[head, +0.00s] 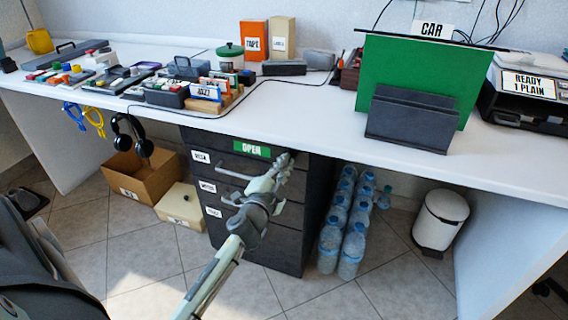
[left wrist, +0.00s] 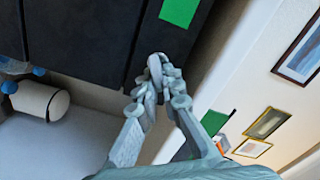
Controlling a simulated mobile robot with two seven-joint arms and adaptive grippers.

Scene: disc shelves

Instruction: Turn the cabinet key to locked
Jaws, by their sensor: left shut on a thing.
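The dark drawer cabinet (head: 262,238) stands under the desk, with white labels on its drawers. A green sign reading OPEN (head: 252,149) is at the top of its front; a green patch, likely this sign, also shows in the left wrist view (left wrist: 180,10). My left gripper (head: 284,166) is at the upper right of the cabinet front, just right of the sign. Its fingers (left wrist: 156,70) are closed together at the cabinet face, shut on the cabinet key. My right gripper is not in view.
The white desk (head: 300,100) overhangs the cabinet closely above my gripper. Several water bottles (head: 350,225) stand right of the cabinet, beside a white bin (head: 438,222). A cardboard box (head: 140,175) and a cream box (head: 180,206) are to its left.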

